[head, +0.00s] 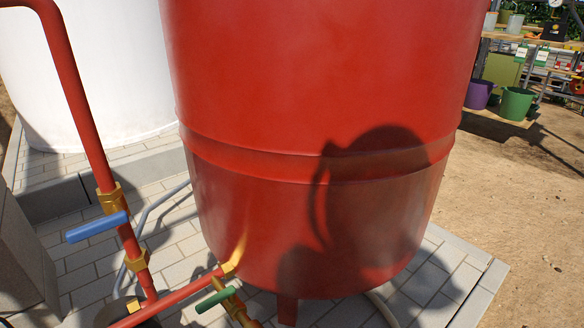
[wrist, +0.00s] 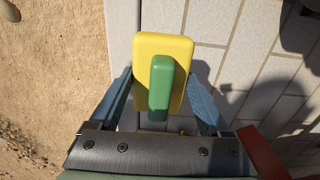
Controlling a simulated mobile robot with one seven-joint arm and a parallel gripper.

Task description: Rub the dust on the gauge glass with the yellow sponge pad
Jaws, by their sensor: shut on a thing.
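The yellow sponge pad (wrist: 173,45) shows in the wrist view, a yellow block with a green grip (wrist: 160,85) on its near face. My gripper (wrist: 166,88) is shut on the sponge pad, with a blue finger on each side of it. The pad is over the edge of the pale paving. Neither the pad nor my gripper shows in the head view. I cannot make out the gauge glass or its dust in either view.
A large red tank (head: 320,90) fills the head view's middle. Red pipes (head: 80,90) with a blue-handled valve (head: 97,227) and a green-handled valve (head: 215,300) stand at left. Bare sandy ground (head: 500,210) is clear at right; shelves with buckets (head: 517,103) stand behind.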

